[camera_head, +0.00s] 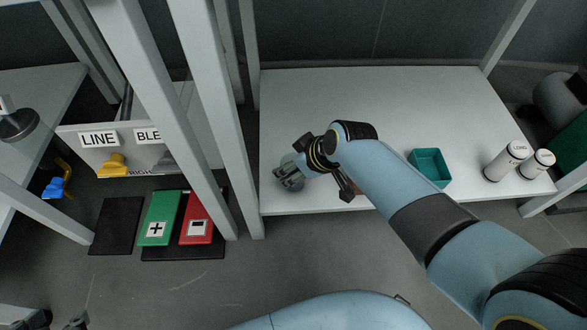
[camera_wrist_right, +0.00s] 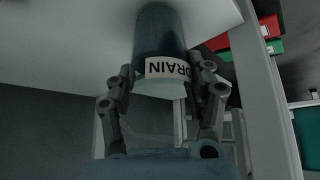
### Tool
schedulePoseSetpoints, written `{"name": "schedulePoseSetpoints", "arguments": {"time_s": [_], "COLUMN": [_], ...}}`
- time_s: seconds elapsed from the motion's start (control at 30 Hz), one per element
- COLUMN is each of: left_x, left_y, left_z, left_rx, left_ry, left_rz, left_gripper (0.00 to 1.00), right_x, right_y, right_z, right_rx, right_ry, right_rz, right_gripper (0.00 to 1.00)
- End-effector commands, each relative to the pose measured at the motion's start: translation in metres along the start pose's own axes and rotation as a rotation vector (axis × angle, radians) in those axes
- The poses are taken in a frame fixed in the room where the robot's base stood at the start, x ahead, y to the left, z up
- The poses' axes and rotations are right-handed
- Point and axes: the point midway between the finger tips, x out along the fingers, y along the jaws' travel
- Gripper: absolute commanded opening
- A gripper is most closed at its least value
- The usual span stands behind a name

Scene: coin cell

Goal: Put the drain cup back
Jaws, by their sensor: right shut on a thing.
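The drain cup (camera_wrist_right: 158,35) is a dark grey-blue cylinder with a pale band and a white label reading DRAIN, upside down in the right wrist view. My right gripper (camera_wrist_right: 165,85) is shut on it, with one finger on each side of the labelled end. In the head view my right gripper (camera_head: 290,174) is over the front left part of the white table (camera_head: 390,98).
A teal open box (camera_head: 430,167) and two white labelled cylinders (camera_head: 506,160) (camera_head: 537,164) stand on the table's right side. Grey posts (camera_head: 249,140) rise at its left edge. Beyond them are LINE (camera_head: 98,139) and BLE signs, and green (camera_head: 160,217) and red (camera_head: 197,217) pads.

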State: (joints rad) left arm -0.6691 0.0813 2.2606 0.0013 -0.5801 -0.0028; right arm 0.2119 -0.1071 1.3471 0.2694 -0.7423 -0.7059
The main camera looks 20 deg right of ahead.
Motion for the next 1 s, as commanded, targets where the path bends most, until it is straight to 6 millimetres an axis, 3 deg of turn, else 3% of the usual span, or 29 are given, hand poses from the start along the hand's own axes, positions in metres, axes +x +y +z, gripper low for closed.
{"name": "schedulePoseSetpoints", "arguments": {"time_s": [0.5, 0.53, 0.6, 0.7, 1.0], "left_x": [0.0053, 0.0049, 0.0047, 0.0046, 0.0042], "left_y": [0.0008, 0.0007, 0.0007, 0.0007, 0.0007], "left_z": [0.0037, 0.0033, 0.003, 0.0028, 0.0025], "left_rx": [0.002, 0.002, 0.002, 0.002, 0.002], "left_ry": [0.061, 0.062, 0.061, 0.061, 0.058], "left_rz": [-0.002, -0.002, -0.002, -0.002, -0.002], "left_gripper": [0.4, 0.4, 0.4, 0.4, 0.4], "right_x": [0.0073, 0.0066, 0.0063, 0.0062, 0.005], "right_y": [0.0004, 0.0004, 0.0004, 0.0003, 0.0003], "right_z": [0.0042, 0.0039, 0.0036, 0.0036, 0.0027], "right_rx": [0.0, 0.0, 0.0, 0.0, 0.0], "right_ry": [0.0, 0.0, 0.001, 0.001, 0.001], "right_rz": [0.0, 0.0, 0.0, 0.0, 0.001], "right_gripper": [0.11, 0.56, 0.65, 0.77, 0.77]}}
